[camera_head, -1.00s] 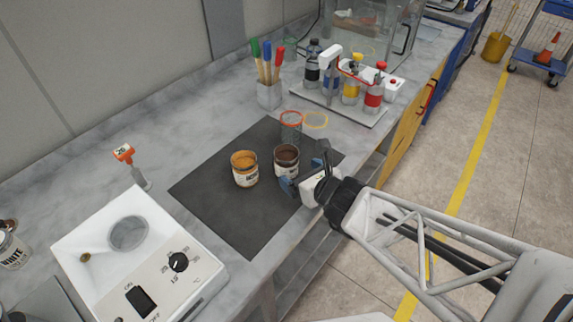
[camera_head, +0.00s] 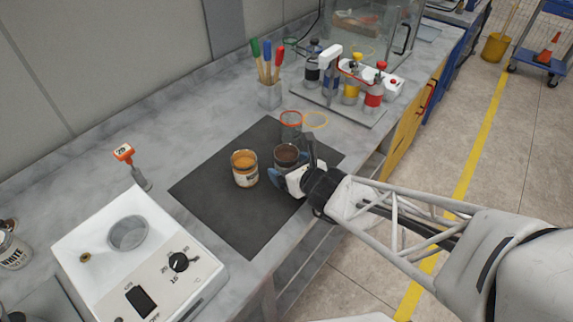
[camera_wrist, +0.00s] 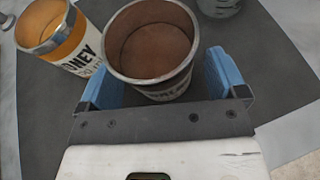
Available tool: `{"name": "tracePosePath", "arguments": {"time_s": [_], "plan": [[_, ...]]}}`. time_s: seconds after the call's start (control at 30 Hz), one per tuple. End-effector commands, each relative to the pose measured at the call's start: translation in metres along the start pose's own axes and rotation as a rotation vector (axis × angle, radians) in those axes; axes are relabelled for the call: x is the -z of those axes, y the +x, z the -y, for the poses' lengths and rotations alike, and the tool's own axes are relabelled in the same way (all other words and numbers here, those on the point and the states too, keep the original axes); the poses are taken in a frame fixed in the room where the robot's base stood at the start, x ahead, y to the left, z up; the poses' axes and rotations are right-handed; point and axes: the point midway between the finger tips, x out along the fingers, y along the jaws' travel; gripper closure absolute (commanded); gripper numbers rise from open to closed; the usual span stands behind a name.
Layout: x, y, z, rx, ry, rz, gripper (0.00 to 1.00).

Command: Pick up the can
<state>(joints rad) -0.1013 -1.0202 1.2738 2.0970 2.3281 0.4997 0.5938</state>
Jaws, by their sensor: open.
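An open can with brown contents (camera_head: 286,155) stands upright on the dark mat (camera_head: 235,222), and its label is partly hidden by my gripper. A second open can, with orange contents and a "HONEY" label (camera_head: 245,172), stands just left of it. My gripper (camera_wrist: 160,85) is open, with its blue fingers on either side of the near part of the brown can (camera_wrist: 150,45). I cannot tell whether the fingers touch it. The honey can (camera_wrist: 75,45) shows close by the left finger in the wrist view.
A brush holder (camera_head: 269,95) and a rack of coloured bottles (camera_head: 350,88) are farther back. A white heater (camera_head: 140,255) stands at the left. The mat's front left is clear.

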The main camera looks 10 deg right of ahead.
Motion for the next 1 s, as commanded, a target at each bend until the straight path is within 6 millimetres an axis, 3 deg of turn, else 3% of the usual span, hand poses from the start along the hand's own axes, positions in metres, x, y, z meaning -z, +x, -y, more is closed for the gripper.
{"name": "tracePosePath", "arguments": {"time_s": [0.17, 0.7, 1.0], "plan": [[0.0000, 0.0094, -0.0002, 0.000, 0.000, 0.000, 0.09], [0.0002, 0.0095, -0.0001, 0.000, 0.001, 0.000, 0.09], [0.0003, 0.0095, -0.0001, 0.000, 0.001, 0.000, 0.55]]}}
